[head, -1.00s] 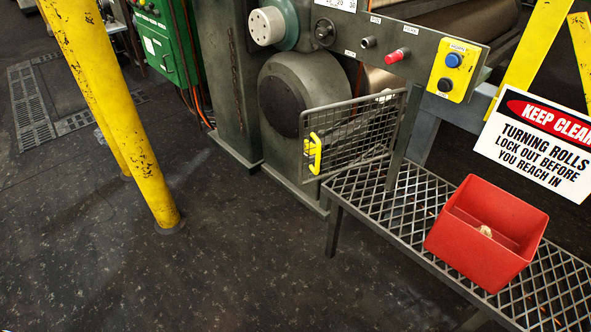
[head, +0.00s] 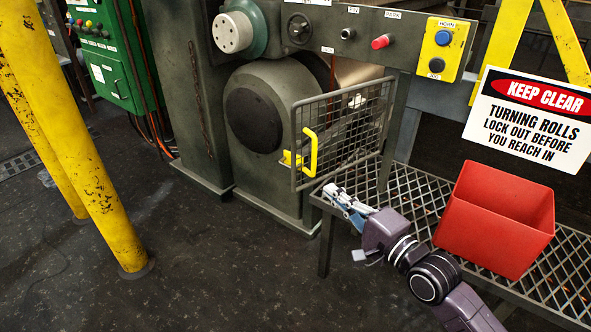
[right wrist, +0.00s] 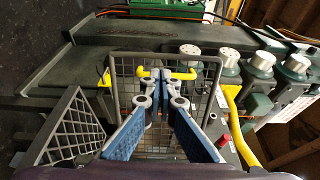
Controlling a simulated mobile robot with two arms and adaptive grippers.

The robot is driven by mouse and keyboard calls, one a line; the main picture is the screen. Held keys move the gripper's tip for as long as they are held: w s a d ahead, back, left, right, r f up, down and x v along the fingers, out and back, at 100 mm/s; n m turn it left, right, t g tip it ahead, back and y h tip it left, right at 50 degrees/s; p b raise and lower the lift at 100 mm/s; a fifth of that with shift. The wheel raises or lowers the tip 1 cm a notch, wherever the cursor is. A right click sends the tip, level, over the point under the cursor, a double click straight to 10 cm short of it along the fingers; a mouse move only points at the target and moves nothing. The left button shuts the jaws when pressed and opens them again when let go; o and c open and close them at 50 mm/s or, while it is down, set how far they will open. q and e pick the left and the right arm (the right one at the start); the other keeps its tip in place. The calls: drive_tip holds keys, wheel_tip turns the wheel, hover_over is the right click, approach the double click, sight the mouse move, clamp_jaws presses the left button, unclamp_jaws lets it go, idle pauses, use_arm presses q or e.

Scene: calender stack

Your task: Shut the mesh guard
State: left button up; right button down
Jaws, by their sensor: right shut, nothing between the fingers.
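The mesh guard (head: 345,127) is a grey wire panel in a metal frame, standing out at an angle in front of the machine's rolls. Its yellow handle (head: 313,152) is on the left edge. My right gripper (head: 331,190) is shut and empty, just below the handle in the head view, with a small gap between them. In the right wrist view the mesh guard (right wrist: 126,98) spreads behind my fingertips (right wrist: 160,77). The yellow handle (right wrist: 183,75) lies right by the tips there; I cannot tell whether they touch. My left gripper is not in view.
A red bin (head: 495,225) sits on the grated bench (head: 425,185) beside my right arm. A control panel with a red knob (head: 382,42) and a yellow button box (head: 440,50) is above. A warning sign (head: 530,115) hangs right. Yellow posts (head: 85,150) stand left, with clear floor between.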

sight(294, 160)
drive_tip(key=b+x, duration=0.2)
drive_tip(key=x, duration=0.9)
drive_tip(key=shift+w+a, duration=0.15)
drive_tip(key=shift+w, duration=0.15)
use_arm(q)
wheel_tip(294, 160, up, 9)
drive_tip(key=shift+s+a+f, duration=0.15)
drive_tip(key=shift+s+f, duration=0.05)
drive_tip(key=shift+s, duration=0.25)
use_arm(e)
drive_tip(key=shift+w+a, duration=0.4)
drive_tip(key=shift+w, duration=0.1)
